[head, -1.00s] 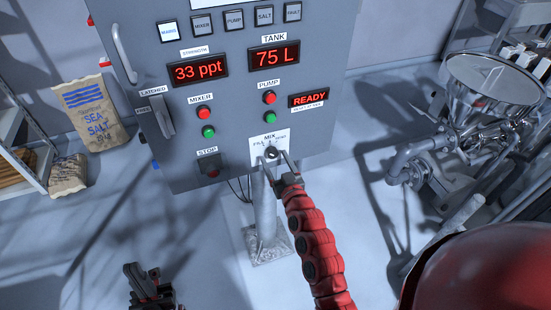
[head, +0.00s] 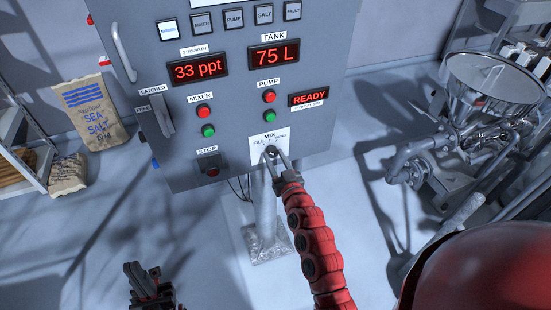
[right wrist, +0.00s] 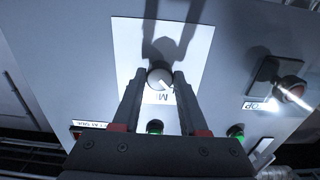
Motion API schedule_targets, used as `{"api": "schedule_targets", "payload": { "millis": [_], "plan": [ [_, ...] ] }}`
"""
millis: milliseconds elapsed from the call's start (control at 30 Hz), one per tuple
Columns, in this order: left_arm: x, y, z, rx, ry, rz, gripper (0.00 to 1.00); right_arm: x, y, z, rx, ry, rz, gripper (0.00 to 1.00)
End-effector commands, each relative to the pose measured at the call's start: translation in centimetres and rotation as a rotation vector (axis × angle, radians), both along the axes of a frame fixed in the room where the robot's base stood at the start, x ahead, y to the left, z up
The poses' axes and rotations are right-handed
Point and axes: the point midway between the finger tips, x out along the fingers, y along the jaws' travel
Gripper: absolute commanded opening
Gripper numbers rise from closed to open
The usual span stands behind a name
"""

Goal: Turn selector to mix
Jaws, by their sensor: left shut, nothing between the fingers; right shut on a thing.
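The selector is a small round knob (head: 272,151) on a white label plate (head: 257,150) low on the grey panel, with MIX printed above it and FILL to its left. In the right wrist view the knob (right wrist: 159,77) sits between my fingertips, and a pale mark on it points to the lower right, beside the partly hidden letters on the plate. My right gripper (head: 274,155) is shut on the knob, one finger on each side. My left gripper (head: 147,283) is shut and empty, low in the head view, away from the panel.
The panel (head: 235,110) carries red and green buttons, a stop button (head: 211,168) left of the selector, and displays reading 33 ppt, 75 L and READY. A lever (head: 161,115) and a handle stand out at its left. A steel hopper (head: 490,80) stands at the right.

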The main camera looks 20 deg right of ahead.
Motion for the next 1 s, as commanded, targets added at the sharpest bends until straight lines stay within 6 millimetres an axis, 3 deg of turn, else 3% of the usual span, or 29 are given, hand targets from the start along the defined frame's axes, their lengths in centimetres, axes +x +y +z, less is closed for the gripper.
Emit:
{"api": "schedule_targets", "payload": {
  "millis": [267,600,1000],
  "plan": [
    [0.0,0.0,-1.6,0.000,0.000,0.000,0.00,0.0,-0.1,-0.2,0.110,-0.001,-0.003,0.00],
    [0.0,0.0,-4.2,0.000,0.000,0.000,0.00,0.0,-0.1,-0.2,0.389,0.008,-0.002,0.00],
    [0.0,0.0,-5.8,0.000,0.000,0.000,0.00,0.0,-0.1,0.0,0.669,0.018,-0.003,0.00]
  ]
}}
